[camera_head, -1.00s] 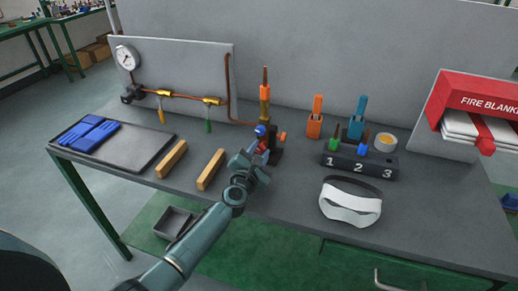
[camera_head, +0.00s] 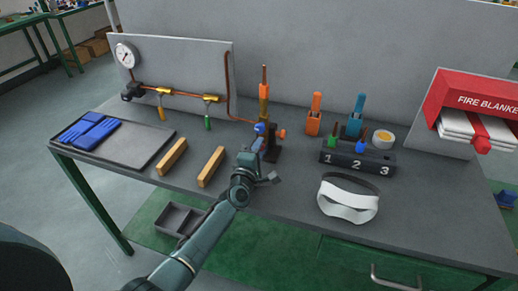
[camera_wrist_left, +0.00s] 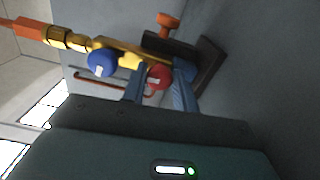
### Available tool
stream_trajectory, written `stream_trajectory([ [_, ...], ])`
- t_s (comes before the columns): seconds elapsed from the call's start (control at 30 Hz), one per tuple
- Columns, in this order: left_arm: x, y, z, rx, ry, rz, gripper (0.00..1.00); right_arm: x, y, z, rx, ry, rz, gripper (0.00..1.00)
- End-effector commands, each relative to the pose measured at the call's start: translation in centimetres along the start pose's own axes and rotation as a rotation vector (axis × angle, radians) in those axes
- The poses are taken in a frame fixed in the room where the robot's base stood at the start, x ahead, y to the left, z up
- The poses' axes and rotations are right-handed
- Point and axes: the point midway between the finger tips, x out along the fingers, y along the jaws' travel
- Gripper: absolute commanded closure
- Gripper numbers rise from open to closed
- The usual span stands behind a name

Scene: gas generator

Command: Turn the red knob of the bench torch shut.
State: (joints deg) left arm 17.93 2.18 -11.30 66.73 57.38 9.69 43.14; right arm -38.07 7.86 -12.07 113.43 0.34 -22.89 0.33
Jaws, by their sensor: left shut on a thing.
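The bench torch (camera_head: 264,92) stands upright on a dark base at the back middle of the bench, with a brass and orange tube. Its blue knob (camera_head: 260,128) faces me; it also shows in the left wrist view (camera_wrist_left: 102,63). The red knob (camera_wrist_left: 158,76) sits between the two fingers of my left gripper (camera_wrist_left: 159,88) in the wrist view, and the fingers are shut on it. In the head view my left gripper (camera_head: 260,150) is at the front of the torch and hides the red knob. My right gripper is not in view.
An orange knob (camera_head: 282,134) sticks out at the torch's right. Two wooden bars (camera_head: 211,166) and a tray (camera_head: 150,150) with blue gloves lie left. A gas panel (camera_head: 190,65) stands behind.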

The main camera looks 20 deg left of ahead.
Motion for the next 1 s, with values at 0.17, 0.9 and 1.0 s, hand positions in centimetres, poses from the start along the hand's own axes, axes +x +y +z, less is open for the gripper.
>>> stream_trajectory([
  [0.17, -0.06, -0.17, -0.02, 0.062, 0.000, -0.004, 0.94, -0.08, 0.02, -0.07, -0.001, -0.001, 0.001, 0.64],
  [0.9, -0.04, -0.16, -0.02, 0.097, 0.000, -0.002, 0.60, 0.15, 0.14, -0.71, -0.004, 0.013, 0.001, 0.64],
  [1.0, -0.03, -0.12, -0.01, 0.097, 0.000, -0.002, 0.52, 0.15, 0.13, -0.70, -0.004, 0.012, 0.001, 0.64],
])
